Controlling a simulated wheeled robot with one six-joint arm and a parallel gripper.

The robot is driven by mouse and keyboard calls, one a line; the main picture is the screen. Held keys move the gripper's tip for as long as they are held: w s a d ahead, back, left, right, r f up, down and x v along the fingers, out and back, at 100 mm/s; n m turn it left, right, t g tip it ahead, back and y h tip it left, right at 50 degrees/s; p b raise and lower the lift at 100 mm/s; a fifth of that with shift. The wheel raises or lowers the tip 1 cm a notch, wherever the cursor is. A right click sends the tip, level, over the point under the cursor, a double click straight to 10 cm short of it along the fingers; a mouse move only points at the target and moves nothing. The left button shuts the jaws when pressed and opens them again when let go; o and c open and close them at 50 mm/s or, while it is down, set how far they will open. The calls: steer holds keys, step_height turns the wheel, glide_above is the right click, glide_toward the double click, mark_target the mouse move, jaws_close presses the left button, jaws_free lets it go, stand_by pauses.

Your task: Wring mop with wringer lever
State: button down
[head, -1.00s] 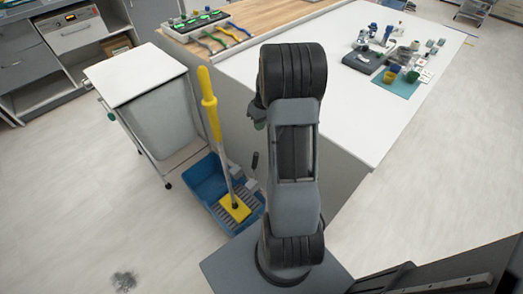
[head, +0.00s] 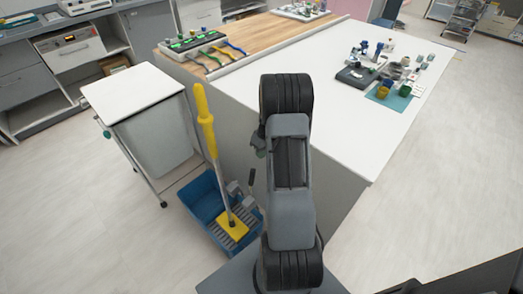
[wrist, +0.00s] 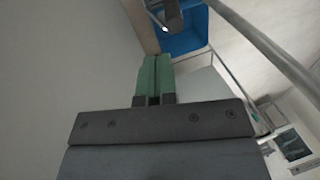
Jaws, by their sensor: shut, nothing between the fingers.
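The mop has a yellow upper handle (head: 206,122) and a yellow head (head: 232,228). It leans in the blue wringer bucket (head: 205,200), with its head on the grey slatted part. A dark-gripped wringer lever (head: 251,179) rises at the bucket's right side. My gripper shows in the wrist view with two green fingers (wrist: 154,76) shut together and empty. In the head view my arm hides most of it. The blue bucket also shows in the wrist view (wrist: 186,43), beyond the fingertips. A dark part (wrist: 171,14) lies over it; I cannot tell which.
A white-topped cart (head: 133,92) stands left of the bucket. A large white-topped counter (head: 330,130) stands behind and right of my arm, with small instruments (head: 355,77) on it. Floor at the lower left (head: 80,220) is clear. A pale rail (wrist: 265,45) crosses the wrist view's upper right.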

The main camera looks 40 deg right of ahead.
steer(key=x, duration=0.6)
steer(key=shift+f, duration=0.1)
stand_by(0.3)
